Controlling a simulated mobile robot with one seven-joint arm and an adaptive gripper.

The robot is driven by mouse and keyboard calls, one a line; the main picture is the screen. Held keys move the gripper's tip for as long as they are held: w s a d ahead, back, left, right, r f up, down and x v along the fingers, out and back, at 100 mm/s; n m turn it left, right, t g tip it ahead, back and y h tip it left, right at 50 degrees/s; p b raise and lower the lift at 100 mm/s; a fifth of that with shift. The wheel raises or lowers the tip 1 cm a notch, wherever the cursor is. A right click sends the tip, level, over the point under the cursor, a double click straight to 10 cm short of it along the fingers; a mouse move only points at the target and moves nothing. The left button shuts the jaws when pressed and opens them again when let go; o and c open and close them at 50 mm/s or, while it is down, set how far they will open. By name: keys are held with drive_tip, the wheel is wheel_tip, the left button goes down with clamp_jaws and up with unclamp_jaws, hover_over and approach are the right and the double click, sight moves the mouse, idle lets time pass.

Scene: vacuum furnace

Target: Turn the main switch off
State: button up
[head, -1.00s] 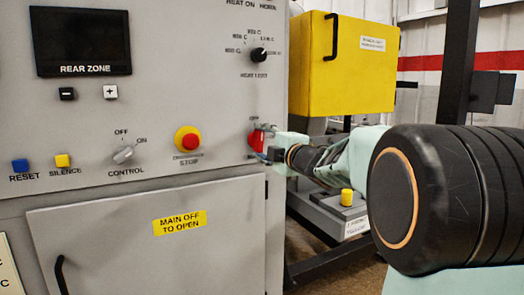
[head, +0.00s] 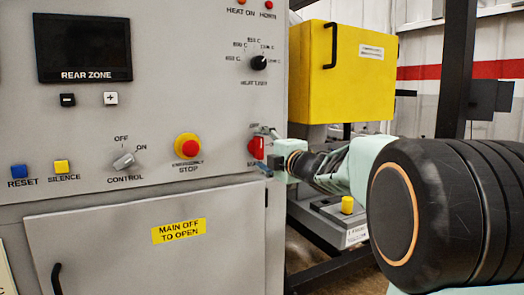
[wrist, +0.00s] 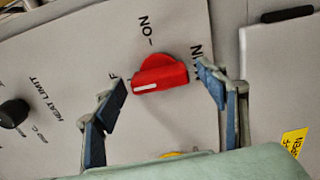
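The main switch (head: 256,147) is a red rotary knob at the right edge of the grey panel. In the wrist view the knob (wrist: 160,75) has a white line on its left end, pointing toward a partly hidden label ending in "F". "ON" is printed above it in that view. My gripper (head: 265,150) is open at the switch, with one finger above and one below in the head view. In the wrist view the gripper (wrist: 162,89) has a finger on each side of the knob, with gaps to it. It holds nothing.
The emergency stop (head: 187,146) and control knob (head: 123,161) lie left of the switch. The heat limit knob (head: 259,62) is above it. A cabinet door (head: 110,245) with a "MAIN OFF TO OPEN" label is below. A yellow box (head: 350,85) stands to the right.

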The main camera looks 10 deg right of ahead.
drive_tip(key=v, duration=1.2)
